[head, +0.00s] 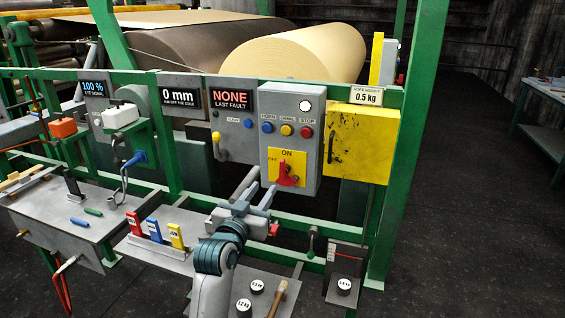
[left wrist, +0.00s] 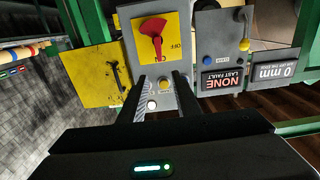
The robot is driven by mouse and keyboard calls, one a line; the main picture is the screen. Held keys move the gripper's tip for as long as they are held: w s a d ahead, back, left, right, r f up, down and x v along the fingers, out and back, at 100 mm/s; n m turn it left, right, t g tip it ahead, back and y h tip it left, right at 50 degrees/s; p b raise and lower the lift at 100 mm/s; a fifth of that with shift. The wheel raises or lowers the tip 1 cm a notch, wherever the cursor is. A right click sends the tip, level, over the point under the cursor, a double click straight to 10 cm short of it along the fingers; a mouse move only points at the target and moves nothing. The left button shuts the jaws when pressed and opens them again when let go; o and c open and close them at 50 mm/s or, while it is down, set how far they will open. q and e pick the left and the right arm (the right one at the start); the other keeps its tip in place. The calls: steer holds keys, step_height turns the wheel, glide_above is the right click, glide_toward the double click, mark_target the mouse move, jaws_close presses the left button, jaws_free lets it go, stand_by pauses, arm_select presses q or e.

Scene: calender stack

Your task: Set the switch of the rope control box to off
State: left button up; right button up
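The rope control box, taken here as the grey box (head: 308,105) with a lamp and coloured buttons, hangs on the green frame. Its red switch (head: 289,174) sits on a yellow ON/OFF plate (head: 271,158). In the left wrist view, which is upside down, the red switch (left wrist: 153,30) points toward ON. My left gripper (head: 266,180) is in front of the box's lower part, left of the switch in the head view. Its two fingers (left wrist: 160,85) are apart with nothing held. I cannot tell if they touch the box. My right gripper is not in view.
A stained yellow box (head: 360,143) adjoins the grey box on the right. A "NONE" fault panel (head: 232,98) is on its left. Below, red, blue and yellow holders stand on a grey shelf (head: 160,252). Labelled weights (head: 257,286) are at the front. Floor at right is clear.

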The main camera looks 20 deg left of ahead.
mark_target(281, 164)
arm_select(q)
steer(key=w+p, duration=0.1)
steer(key=w, duration=0.4)
steer(key=w+p, duration=0.1)
steer(key=w, duration=0.5)
steer(key=w+p, duration=0.2)
steer(key=w, duration=0.4)
steer(key=shift+w+d, duration=0.2)
steer(key=shift+d, duration=0.15)
jaws_close()
